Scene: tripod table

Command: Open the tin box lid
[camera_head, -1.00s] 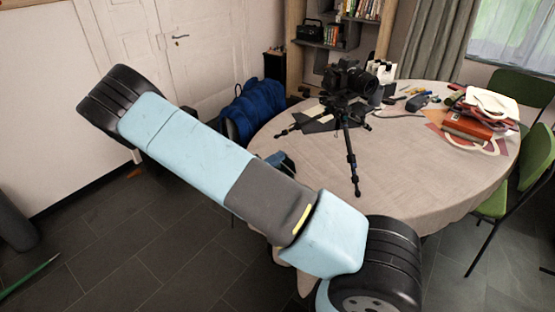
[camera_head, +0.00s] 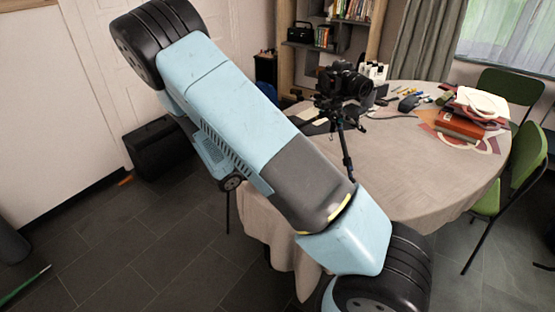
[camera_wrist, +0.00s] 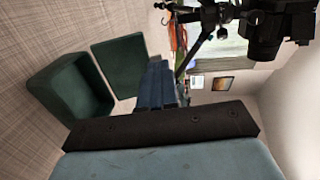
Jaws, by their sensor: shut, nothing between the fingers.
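A dark green tin box (camera_wrist: 68,92) shows at the left of the wrist view, beside the pale tablecloth. A flat dark green square panel (camera_wrist: 120,68), which looks like its lid, stands to its right. A narrow pale gap shows between them; I cannot tell whether they are joined at a hinge. My gripper's dark blue fingers (camera_wrist: 161,70) are close together in the middle of the wrist view, to the right of the panel, with nothing between them. Contact with the panel does not show. In the head view, my arm hides the box and the gripper.
A black camera on a tripod (camera_head: 343,85) stands on the round, cloth-covered table (camera_head: 400,180); it also shows at the top right of the wrist view (camera_wrist: 265,35). A red book pile (camera_head: 460,123) lies at the right. Green chairs (camera_head: 515,165) stand beyond the table.

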